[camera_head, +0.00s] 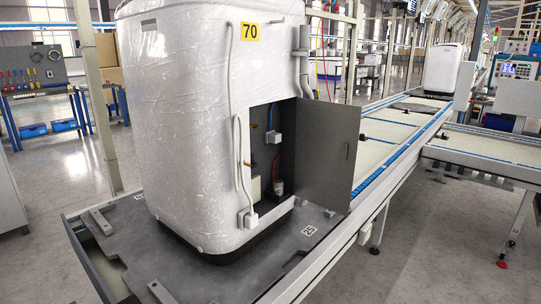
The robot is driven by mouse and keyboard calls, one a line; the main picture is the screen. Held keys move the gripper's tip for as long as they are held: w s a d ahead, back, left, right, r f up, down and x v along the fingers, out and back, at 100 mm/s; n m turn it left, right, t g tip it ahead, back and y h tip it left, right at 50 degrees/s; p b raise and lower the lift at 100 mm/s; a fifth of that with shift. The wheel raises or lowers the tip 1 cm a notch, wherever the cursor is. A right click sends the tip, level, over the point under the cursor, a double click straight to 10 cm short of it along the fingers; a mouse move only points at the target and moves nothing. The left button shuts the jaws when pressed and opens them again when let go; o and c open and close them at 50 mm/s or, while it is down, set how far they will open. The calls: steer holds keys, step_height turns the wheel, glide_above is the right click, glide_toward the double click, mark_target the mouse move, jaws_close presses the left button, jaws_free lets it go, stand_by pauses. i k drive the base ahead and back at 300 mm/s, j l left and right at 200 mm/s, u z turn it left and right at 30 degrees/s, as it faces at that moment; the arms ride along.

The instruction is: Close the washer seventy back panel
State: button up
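The washer (180,100) is a large white, wrapped machine with a yellow label (250,31) reading 70. It stands upright on a grey pallet plate (310,228). Its back panel (327,152) is a grey door, swung open to the right of a rectangular opening (262,160) low in the washer's back. Inside the opening I see dark space, a white and blue fitting and a small cylindrical part. A white hose and cord (238,160) hang along the washer to the left of the opening. My gripper is not in view.
The plate sits on a conveyor (400,130) with blue edges that runs back to the right, where another white washer (441,68) stands. A metal post (98,100) rises at the left. Blue workbenches (50,105) stand behind. Grey floor (425,245) is clear at the right front.

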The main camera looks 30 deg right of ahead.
mark_target(322, 178)
steer(key=l+u, duration=0.35)
steer(key=l, duration=0.2)
steer(key=l+u, duration=0.4)
steer(key=l, duration=0.2)
steer(key=l+u, duration=0.15)
steer(key=l, duration=0.45)
steer(key=k+l+u, duration=0.15)
steer(key=l, duration=0.45)
steer(key=k+l, duration=0.1)
steer(key=l, duration=0.8)
steer(key=k+l, duration=0.15)
steer(key=l, duration=0.75)
steer(key=k+l, duration=0.15)
steer(key=l, duration=0.3)
steer(key=k+l+z, duration=0.25)
steer(key=z, duration=0.2)
steer(key=k+l+z, duration=0.3)
steer(key=z, duration=0.15)
steer(key=l, duration=0.1)
